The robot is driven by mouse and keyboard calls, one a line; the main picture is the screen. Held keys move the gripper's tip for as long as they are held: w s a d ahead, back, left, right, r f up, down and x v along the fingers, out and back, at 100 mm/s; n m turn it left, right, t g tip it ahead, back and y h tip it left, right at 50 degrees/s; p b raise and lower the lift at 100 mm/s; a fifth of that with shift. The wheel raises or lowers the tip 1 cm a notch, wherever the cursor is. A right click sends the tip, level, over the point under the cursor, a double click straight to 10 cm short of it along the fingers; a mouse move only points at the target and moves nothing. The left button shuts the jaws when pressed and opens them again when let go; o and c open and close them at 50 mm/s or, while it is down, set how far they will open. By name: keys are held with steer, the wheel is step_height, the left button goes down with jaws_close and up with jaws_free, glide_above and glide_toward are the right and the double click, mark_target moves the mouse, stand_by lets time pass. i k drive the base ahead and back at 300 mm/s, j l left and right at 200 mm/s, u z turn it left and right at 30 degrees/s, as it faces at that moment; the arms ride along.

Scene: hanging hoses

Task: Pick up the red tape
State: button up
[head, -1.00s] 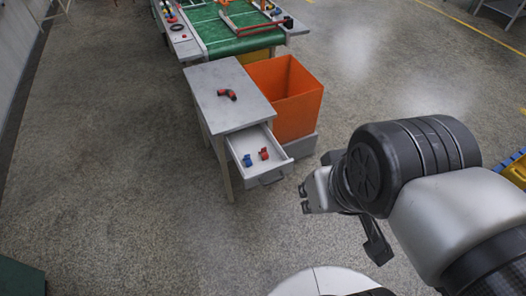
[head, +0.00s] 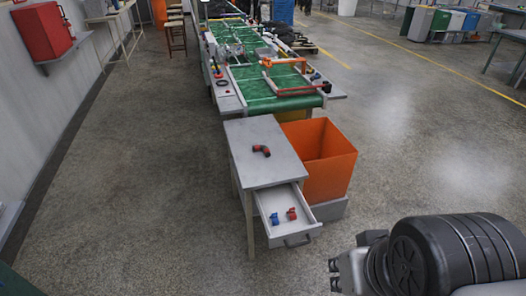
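No item is clearly recognisable as red tape. A small red item (head: 291,213) lies in the open drawer (head: 298,236), beside a small blue item (head: 274,219); both are too small to make out well. A bent red and black piece (head: 262,150) lies on the grey tabletop (head: 262,172) above the drawer. My gripper (head: 334,275) is at the lower right, apart from the drawer and to the right of and below it in the picture. Its fingers show only partly, so I cannot tell whether it is open.
An orange bin (head: 330,175) stands right of the small table. A long green-topped workbench (head: 280,98) with tools and parts extends behind it. A red box (head: 43,32) is at the left wall. The floor left and right is free.

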mark_target(291, 211)
steer(key=i+l, duration=0.3)
steer(key=i, duration=0.25)
steer(key=i+l, duration=0.25)
steer(key=i, duration=0.25)
